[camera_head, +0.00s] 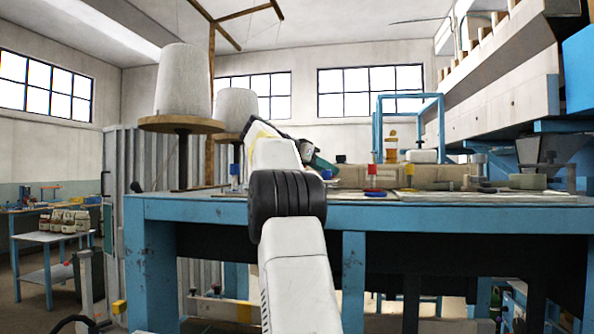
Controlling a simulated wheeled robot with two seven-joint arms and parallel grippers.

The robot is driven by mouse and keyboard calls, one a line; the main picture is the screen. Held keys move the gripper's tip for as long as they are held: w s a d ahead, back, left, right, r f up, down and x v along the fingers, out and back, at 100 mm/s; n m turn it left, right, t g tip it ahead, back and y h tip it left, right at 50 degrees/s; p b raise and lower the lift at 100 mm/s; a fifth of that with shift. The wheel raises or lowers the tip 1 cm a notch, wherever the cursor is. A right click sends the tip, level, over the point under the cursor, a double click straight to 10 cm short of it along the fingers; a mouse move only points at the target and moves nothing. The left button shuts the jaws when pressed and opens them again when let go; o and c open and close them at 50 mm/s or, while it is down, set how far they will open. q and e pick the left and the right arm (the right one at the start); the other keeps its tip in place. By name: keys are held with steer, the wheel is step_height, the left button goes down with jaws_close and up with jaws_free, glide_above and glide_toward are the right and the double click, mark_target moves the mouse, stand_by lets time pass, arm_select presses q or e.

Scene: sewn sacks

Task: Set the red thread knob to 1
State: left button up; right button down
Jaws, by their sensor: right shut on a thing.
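My right arm rises from the bottom middle, and its gripper (322,164) is at the back of the blue table, small and partly hidden by my wrist. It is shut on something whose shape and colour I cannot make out. A small red piece (373,169) stands on the table to the right of the gripper, apart from it, with a red base below. I cannot tell whether it is the red thread knob, and I can read no scale or number. A blue piece (326,174) is close beside the gripper. My left gripper is not in view.
The blue table (450,217) spans the middle and right. A yellow piece (409,169) stands right of the red one. A large white thread cone (183,82) on a wooden disc stands at the left. A blue frame (441,120) and a big pale machine (500,101) rise at the right.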

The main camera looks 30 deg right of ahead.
steer(key=shift+w+f+m+g, duration=0.2)
steer(key=shift+m+g, duration=0.3)
steer(key=shift+g, duration=0.2)
steer(key=c, duration=1.2)
jaws_free()
steer(key=shift+s+r, duration=0.1)
steer(key=shift+c, duration=0.2)
steer(key=shift+a, duration=0.15)
steer(key=v, duration=0.6)
steer(key=shift+r, duration=0.2)
steer(key=shift+a+r, duration=0.15)
steer(key=shift+a, duration=0.55)
